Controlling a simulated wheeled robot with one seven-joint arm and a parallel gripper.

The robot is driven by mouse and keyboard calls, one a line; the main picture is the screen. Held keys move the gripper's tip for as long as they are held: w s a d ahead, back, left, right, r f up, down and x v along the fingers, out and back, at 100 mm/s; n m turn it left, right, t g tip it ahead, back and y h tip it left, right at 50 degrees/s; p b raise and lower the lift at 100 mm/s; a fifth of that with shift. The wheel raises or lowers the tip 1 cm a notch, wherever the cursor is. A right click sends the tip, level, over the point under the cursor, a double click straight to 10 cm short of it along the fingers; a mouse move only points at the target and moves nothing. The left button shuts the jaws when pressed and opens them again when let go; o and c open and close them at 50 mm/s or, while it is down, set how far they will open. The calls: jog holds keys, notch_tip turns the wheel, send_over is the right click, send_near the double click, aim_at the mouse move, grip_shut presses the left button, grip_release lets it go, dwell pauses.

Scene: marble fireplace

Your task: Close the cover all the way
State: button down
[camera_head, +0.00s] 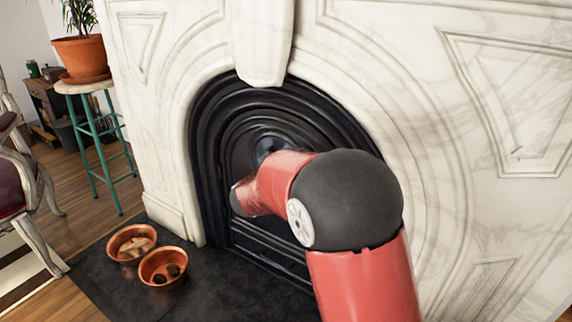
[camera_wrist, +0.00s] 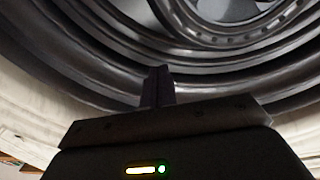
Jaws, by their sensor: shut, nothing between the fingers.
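The black cast-iron fireplace front (camera_head: 275,108) fills the marble arch with nested curved ridges. A dark panel with a glossy bluish patch (camera_head: 268,146) sits in its centre, and I take this to be the cover. How far the cover stands open cannot be told, because my red arm hides much of it. In the wrist view, a beaded curved rim with a paler grey surface (camera_wrist: 222,12) shows at the top, beyond the dark ridges. My gripper (camera_wrist: 158,72) is shut and empty, pointing at the ridges. Contact cannot be told. My arm hides the gripper in the head view.
White marble (camera_head: 510,95) surrounds the arch. Two copper bowls (camera_head: 162,268) (camera_head: 131,244) stand on the dark hearth (camera_head: 215,290) at lower left. A teal-legged stool (camera_head: 98,140) with a potted plant (camera_head: 82,55) and a chair (camera_head: 28,190) stand farther left.

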aim_at(315, 143)
jog(key=shift+x, duration=2.55)
